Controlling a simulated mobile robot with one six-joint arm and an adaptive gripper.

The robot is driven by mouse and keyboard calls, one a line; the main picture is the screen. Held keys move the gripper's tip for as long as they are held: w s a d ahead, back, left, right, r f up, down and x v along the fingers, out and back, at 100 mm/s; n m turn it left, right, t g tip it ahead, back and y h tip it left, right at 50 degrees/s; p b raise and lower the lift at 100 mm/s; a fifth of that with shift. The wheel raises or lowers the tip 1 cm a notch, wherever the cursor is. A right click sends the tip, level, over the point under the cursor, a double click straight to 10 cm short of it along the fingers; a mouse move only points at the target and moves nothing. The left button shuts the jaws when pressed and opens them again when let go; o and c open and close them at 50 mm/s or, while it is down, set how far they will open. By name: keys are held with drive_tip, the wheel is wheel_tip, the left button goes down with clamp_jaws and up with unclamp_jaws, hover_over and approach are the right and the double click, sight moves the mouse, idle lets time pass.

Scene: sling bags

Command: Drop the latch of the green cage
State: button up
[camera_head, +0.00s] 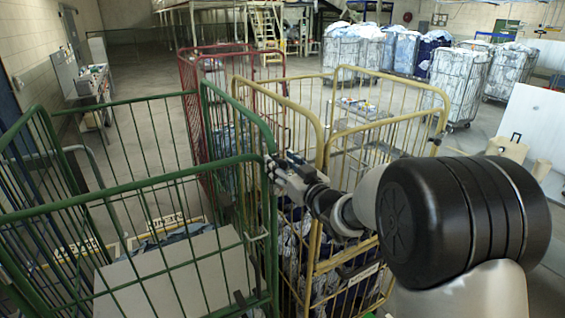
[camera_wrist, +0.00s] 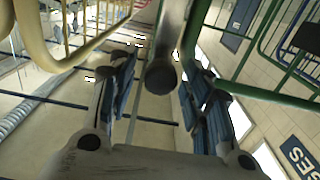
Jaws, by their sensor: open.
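The green cage (camera_head: 130,190) fills the left of the head view, a pale box (camera_head: 175,280) inside it. My gripper (camera_head: 276,168) is at the cage's top right corner, by the green corner post. In the wrist view my gripper (camera_wrist: 160,88) is open. A grey bar with a dark rounded end (camera_wrist: 161,76) shows between its two fingers; I cannot tell whether they touch it or whether it is the latch. A green rail (camera_wrist: 265,95) runs to the right there. A small handle-like metal piece (camera_head: 257,236) shows lower on the cage's right side.
A yellow cage (camera_head: 330,130) with cloth inside stands close right of the green cage, and its rail (camera_wrist: 52,62) shows in the wrist view. A red cage (camera_head: 190,75) stands behind. Filled laundry cages (camera_head: 460,85) stand farther back. Open floor (camera_head: 140,70) lies beyond.

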clamp_jaws()
idle(0.7)
